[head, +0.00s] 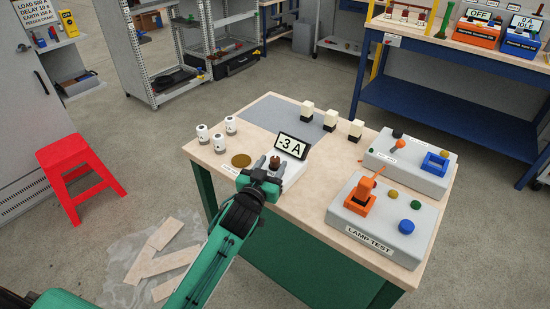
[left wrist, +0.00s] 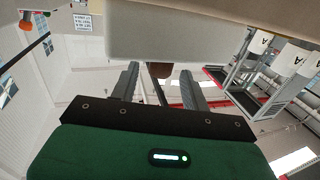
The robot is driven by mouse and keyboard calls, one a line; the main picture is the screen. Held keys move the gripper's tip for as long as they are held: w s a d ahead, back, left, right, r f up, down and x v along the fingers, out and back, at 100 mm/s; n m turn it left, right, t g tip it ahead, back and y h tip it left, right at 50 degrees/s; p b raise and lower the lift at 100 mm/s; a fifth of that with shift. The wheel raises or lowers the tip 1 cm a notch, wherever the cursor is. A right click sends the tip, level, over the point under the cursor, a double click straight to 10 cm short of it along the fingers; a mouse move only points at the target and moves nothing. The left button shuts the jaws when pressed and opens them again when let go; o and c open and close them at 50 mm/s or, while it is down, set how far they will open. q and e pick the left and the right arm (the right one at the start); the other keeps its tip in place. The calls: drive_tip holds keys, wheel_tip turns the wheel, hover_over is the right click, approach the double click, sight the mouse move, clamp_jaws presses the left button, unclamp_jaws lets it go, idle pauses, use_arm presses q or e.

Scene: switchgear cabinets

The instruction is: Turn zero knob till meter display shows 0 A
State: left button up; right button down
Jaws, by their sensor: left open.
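The meter display (head: 291,146) reads -3 A and stands tilted on a pale meter box (head: 296,166) on the workbench. The brown zero knob (head: 275,162) sits on the box, just below and left of the display. My left gripper (head: 268,174) is at the knob, its fingers open. In the left wrist view, the two fingers of my left gripper (left wrist: 158,88) stand apart with the brown knob (left wrist: 159,70) between them. The pale box (left wrist: 200,35) fills the top there. Whether a finger touches the knob I cannot tell. My right gripper is not in view.
White cylinders (head: 203,134) and a brass disc (head: 241,160) lie left of the meter. Black-and-cream blocks (head: 307,111) stand behind it. A lamp test box (head: 375,226) and another grey control box (head: 408,168) stand to the right. A red stool (head: 75,165) is at far left.

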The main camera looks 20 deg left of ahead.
sight(271, 161)
use_arm(q)
drive_tip(key=shift+w+d, duration=0.1)
drive_tip(key=shift+w, duration=1.35)
drive_tip(key=c, duration=1)
drive_tip(key=shift+o, duration=0.2)
drive_tip(key=shift+p, duration=0.35)
drive_tip(key=shift+h, duration=0.3)
drive_tip(key=shift+r+m+h+p, duration=0.15)
drive_tip(key=shift+m+h+p, duration=0.5)
drive_tip(key=shift+p, duration=0.2)
drive_tip(key=m+g+h+p, duration=0.1)
drive_tip(key=h, duration=0.1)
drive_tip(key=shift+m+h, duration=0.35)
drive_tip(key=shift+m+g+h+p, duration=0.5)
drive_tip(key=shift+m+h, duration=0.3)
drive_tip(key=shift+h, duration=0.2)
drive_tip(key=shift+m+g+h, duration=0.3)
drive_tip(key=shift+h, duration=0.2)
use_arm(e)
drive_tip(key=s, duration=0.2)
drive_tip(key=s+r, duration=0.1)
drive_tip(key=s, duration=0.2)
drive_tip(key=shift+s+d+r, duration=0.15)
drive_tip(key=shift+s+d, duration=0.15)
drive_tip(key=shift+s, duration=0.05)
use_arm(q)
drive_tip(key=shift+m+h, duration=0.3)
drive_tip(key=shift+h, duration=0.1)
drive_tip(key=o, duration=1)
drive_tip(key=shift+c, duration=0.2)
